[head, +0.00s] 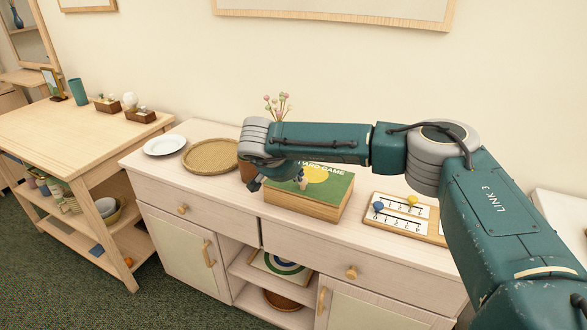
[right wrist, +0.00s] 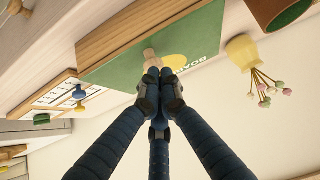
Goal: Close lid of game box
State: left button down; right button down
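The game box (head: 300,205) stands on the pale cabinet, a wooden box with a green lid (head: 335,187) marked with "GAME" lettering and a yellow disc. The lid looks flat on the box, with no clear gap. A small wooden knob (right wrist: 151,56) sticks up from the lid. My right gripper (right wrist: 159,76) has its dark fingers drawn together, tips right at the knob; they seem to touch it, but I see no grip around it. In the head view my right gripper (head: 285,178) is over the box's left part, hiding some of the lid. My left gripper is out of view.
A woven tray (head: 208,157) and white plate (head: 164,145) lie left of the box. A flower pot (right wrist: 243,50) stands close behind it. A number board (head: 405,222) with blue and yellow pieces lies to the right. The wall is behind.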

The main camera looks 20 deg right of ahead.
aim_at(301, 189)
jog(key=shift+s+a+f+b, duration=0.15)
jog(key=shift+s+f+b, duration=0.1)
jog(key=shift+f, duration=0.35)
jog(key=shift+s+a+f+b, duration=0.15)
jog(key=shift+f+b, duration=0.1)
jog(key=shift+f, duration=0.3)
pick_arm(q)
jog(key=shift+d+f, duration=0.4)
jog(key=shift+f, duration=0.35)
pick_arm(e)
jog(key=shift+s+f, duration=0.1)
jog(key=shift+f, duration=0.05)
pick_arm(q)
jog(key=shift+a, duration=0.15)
pick_arm(e)
jog(key=shift+f, duration=0.1)
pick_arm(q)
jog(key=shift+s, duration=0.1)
